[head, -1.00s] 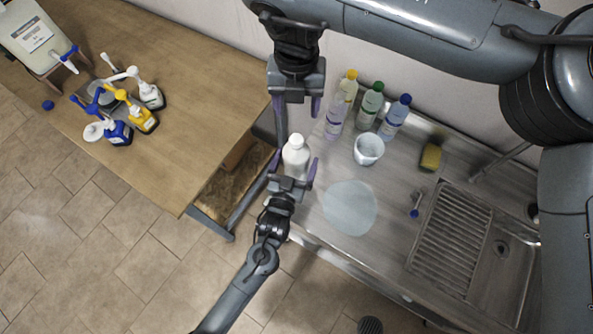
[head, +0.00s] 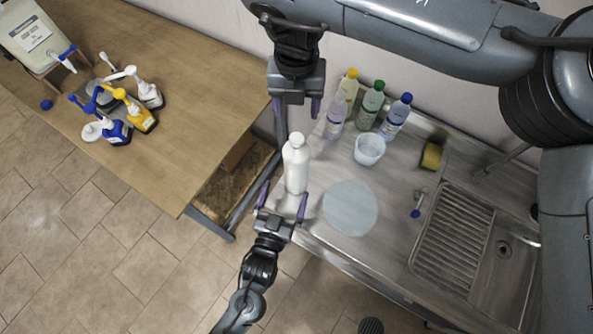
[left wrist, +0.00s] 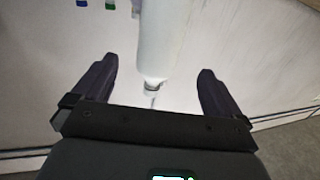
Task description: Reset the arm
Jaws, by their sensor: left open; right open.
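My left gripper (head: 283,203) is open at the front edge of the steel counter, just in front of a white bottle (head: 296,165). The bottle stands upright near the counter's left end, with a white cap. In the left wrist view the white bottle (left wrist: 163,40) shows ahead, between the two spread fingers and beyond their tips; the open left gripper (left wrist: 155,72) holds nothing. My right gripper (head: 296,105) is open and empty, pointing down behind the white bottle, left of the coloured bottles.
Several capped bottles (head: 371,105) and a white cup (head: 369,149) stand at the back of the steel counter (head: 395,235). A pale round mat (head: 350,208), a yellow sponge (head: 431,156) and a sink (head: 490,285) lie right. Pump bottles (head: 140,117) stand on the wooden table (head: 190,150).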

